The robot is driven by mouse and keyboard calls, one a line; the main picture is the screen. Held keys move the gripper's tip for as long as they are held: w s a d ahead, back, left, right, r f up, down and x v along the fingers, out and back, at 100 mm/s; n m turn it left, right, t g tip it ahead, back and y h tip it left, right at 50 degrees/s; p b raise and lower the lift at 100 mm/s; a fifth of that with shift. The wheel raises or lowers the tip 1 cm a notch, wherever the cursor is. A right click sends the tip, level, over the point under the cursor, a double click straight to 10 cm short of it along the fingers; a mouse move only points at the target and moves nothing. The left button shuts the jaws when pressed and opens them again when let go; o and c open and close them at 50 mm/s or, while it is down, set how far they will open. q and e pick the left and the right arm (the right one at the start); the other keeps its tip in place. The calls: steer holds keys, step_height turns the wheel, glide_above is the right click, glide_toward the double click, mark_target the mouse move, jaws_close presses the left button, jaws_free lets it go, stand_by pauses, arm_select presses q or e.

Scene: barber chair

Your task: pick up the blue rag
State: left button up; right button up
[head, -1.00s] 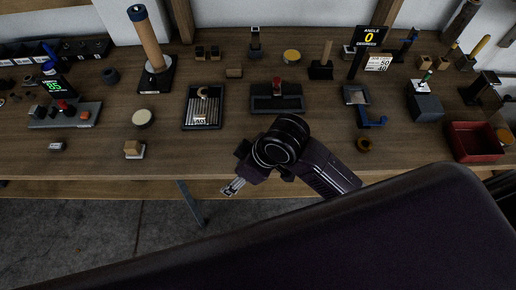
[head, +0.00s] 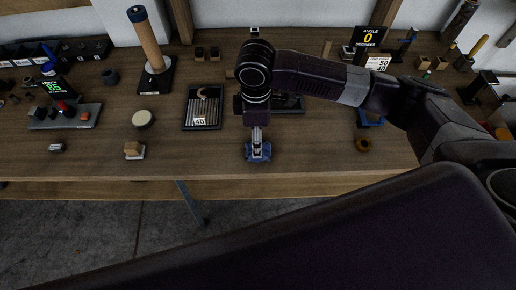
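A small blue item (head: 258,153), seemingly the blue rag, shows on the wooden table near its front edge, directly at the tip of my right gripper (head: 257,146). My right arm comes in from the right and points the gripper down at it. The fingers and the blue item overlap in this view. I cannot tell whether the fingers are open or closed on it, or whether it touches the table. My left gripper is not in view.
A black tray marked with a label (head: 203,107) lies just left of my gripper. A wooden block on a white base (head: 134,150) stands near the front edge. A dark chair surface (head: 330,235) fills the foreground. The table front between block and gripper is clear.

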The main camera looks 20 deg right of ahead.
steer(key=f, duration=0.2)
steer(key=f+p, duration=0.1)
steer(key=f, duration=0.3)
steer(key=shift+w+d+f, duration=0.1)
steer(key=shift+d+f, duration=0.15)
steer(key=c, duration=1.2)
